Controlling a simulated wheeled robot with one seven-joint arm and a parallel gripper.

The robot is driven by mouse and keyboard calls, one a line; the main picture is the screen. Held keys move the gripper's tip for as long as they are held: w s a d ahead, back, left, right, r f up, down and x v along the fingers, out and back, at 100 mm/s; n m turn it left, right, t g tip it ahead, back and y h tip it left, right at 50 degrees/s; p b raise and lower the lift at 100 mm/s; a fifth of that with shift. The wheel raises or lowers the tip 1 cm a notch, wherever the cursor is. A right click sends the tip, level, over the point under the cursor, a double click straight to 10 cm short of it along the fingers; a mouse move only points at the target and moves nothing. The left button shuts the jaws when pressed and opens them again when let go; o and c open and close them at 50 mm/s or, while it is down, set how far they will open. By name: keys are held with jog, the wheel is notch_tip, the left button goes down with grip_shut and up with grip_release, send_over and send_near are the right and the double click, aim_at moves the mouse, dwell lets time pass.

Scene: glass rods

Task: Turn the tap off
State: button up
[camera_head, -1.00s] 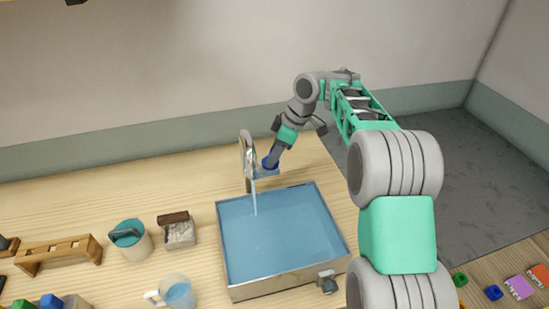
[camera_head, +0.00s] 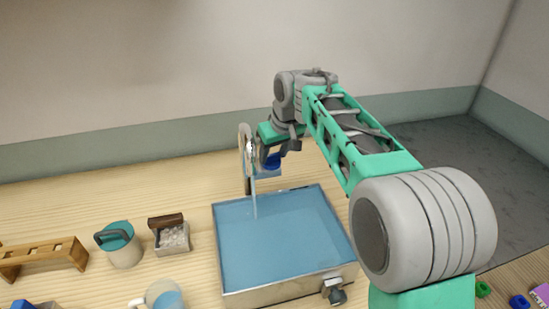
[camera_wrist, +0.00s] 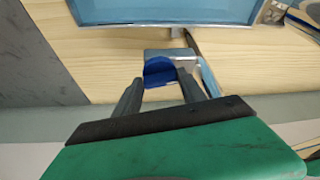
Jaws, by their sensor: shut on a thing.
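The tap (camera_head: 243,150) stands behind the sink basin (camera_head: 278,241), its tall curved metal spout upright. A thin stream of water (camera_head: 253,203) runs from it into the basin, which holds blue water. The tap's blue handle (camera_head: 272,162) is on the right side of the spout; the wrist view shows the handle (camera_wrist: 158,72) between my two fingers. My gripper (camera_wrist: 158,90) is shut on the blue handle, coming from above and behind. In the head view my gripper (camera_head: 280,148) partly covers the handle.
A lidded pot (camera_head: 121,247), a small box with a brown block (camera_head: 168,234), a water jug (camera_head: 160,297) and a wooden rack (camera_head: 42,256) stand left of the basin. A drain valve (camera_head: 334,291) sticks out at the basin's front right.

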jog(key=shift+a+m, duration=0.1)
jog(key=shift+m, duration=0.4)
jog(key=o, duration=1.4)
jog(key=shift+s+r, duration=0.1)
jog(key=shift+r, duration=0.05)
jog(key=v, duration=0.7)
jog(key=shift+s+r+b, duration=0.2)
jog(key=shift+b, duration=0.2)
